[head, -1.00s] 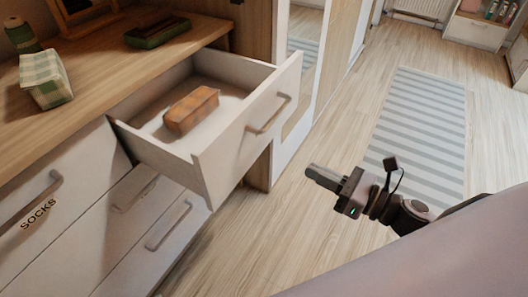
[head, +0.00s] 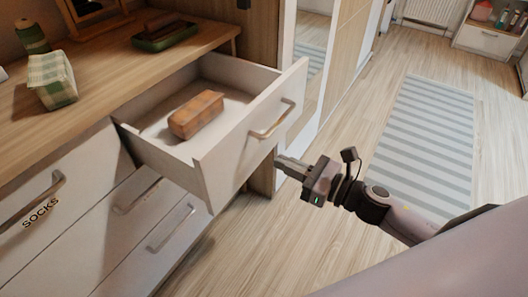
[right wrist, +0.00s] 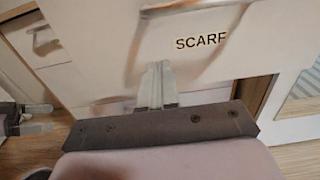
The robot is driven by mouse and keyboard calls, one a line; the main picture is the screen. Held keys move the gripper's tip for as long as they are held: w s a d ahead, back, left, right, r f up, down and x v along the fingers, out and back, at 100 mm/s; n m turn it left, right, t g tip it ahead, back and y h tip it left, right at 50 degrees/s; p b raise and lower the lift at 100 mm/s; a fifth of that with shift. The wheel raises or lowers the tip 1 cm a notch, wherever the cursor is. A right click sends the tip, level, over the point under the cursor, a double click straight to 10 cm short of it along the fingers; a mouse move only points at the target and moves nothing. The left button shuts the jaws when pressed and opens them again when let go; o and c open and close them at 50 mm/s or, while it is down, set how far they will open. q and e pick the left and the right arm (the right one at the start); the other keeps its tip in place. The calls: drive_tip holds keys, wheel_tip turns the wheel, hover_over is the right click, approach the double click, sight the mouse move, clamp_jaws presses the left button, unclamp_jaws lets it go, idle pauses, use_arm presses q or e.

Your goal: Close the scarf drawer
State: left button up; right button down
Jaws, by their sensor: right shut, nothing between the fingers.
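The scarf drawer (head: 236,156) is pulled out from the top of the dresser, with a brown-orange block-like item (head: 196,114) lying inside. Its white front has a curved metal handle (head: 272,120). In the right wrist view the front bears the label SCARF (right wrist: 201,42). My right gripper (head: 280,163) is shut and empty. It points at the drawer front, close to it and below the handle in the head view; whether it touches cannot be told. It also shows in the right wrist view (right wrist: 157,72). My left gripper is not in the head view.
The dresser top (head: 100,80) holds a green checked package (head: 51,80), a green spool-like item and a dark green tray (head: 164,36). A closed SOCKS drawer (head: 45,195) is at the left. A striped rug (head: 425,140) lies on open floor at the right.

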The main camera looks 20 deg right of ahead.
sight(252, 149)
drive_tip(key=shift+x, duration=3)
drive_tip(key=shift+w, duration=0.15)
